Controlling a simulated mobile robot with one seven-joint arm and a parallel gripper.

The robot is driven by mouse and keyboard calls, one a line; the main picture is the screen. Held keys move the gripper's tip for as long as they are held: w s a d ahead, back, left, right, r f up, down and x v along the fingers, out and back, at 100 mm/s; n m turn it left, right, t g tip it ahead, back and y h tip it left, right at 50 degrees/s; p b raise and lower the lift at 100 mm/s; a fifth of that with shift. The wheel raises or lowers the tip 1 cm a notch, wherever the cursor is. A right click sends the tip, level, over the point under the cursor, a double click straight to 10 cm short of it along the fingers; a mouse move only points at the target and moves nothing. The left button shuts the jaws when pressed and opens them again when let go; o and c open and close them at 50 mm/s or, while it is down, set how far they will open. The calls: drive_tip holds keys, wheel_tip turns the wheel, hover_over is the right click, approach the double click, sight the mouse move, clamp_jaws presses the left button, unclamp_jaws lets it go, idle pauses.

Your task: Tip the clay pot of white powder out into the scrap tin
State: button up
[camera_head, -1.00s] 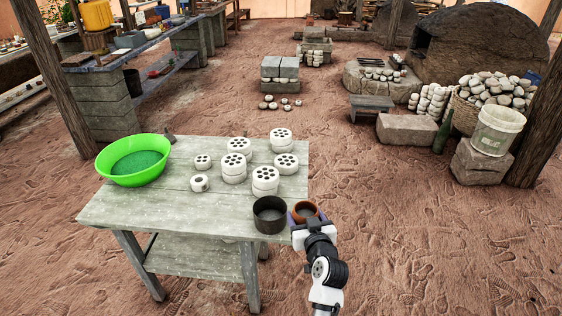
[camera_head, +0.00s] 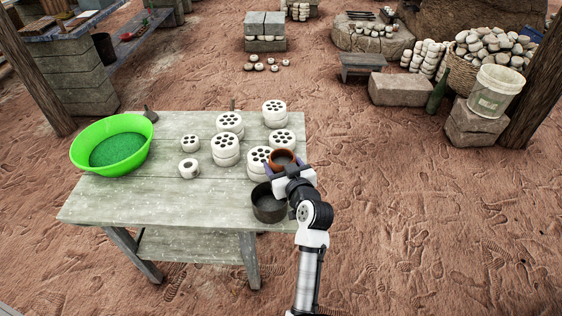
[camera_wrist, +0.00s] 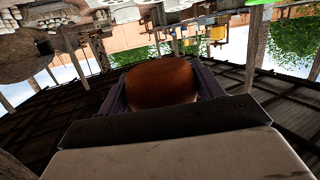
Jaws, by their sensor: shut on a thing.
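My gripper (camera_head: 283,166) is shut on the orange-brown clay pot (camera_head: 282,154), just above or beside the table's right end. The scrap tin, a dark round open tin (camera_head: 268,211), stands on the table's front right corner. The pot is behind and slightly right of the tin in the head view. The tin looks dark inside and its right edge is close to my wrist.
White perforated clay discs, some stacked, stand on the grey wooden table (camera_head: 150,205), the nearest stack (camera_head: 258,158) close to the pot. A lime-green bowl (camera_head: 112,150) is at the table's left. The front left of the table is clear.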

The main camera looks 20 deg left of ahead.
drive_tip(key=shift+w+d+f+n+t+h, duration=0.1)
drive_tip(key=shift+f+n+t+h, duration=0.1)
drive_tip(key=shift+f+n, duration=0.45)
drive_tip(key=shift+w+d+f+n+t+h, duration=0.1)
drive_tip(key=shift+f+n+h, duration=0.1)
drive_tip(key=shift+f+n, duration=0.4)
drive_tip(key=shift+d+f+n+b, duration=0.15)
drive_tip(key=shift+f+n+b, duration=0.3)
drive_tip(key=shift+f+b, duration=0.2)
drive_tip(key=shift+w+f+n+t+h+b, duration=0.1)
drive_tip(key=shift+f+n+t+h+b, duration=0.2)
drive_tip(key=shift+n+b, duration=0.4)
drive_tip(key=shift+d+r+n+t+b, duration=0.15)
drive_tip(key=shift+n+b, duration=0.1)
drive_tip(key=shift+n, duration=0.3)
drive_tip(key=shift+a+r+n+t+b, duration=0.15)
drive_tip(key=shift+n+b, duration=0.1)
drive_tip(key=shift+n, duration=0.3)
drive_tip(key=shift+n+t+b, duration=0.4)
drive_tip(key=shift+n+b, duration=0.45)
drive_tip(key=shift+n, duration=0.45)
drive_tip(key=shift+c, duration=0.2)
drive_tip(key=shift+b, duration=0.3)
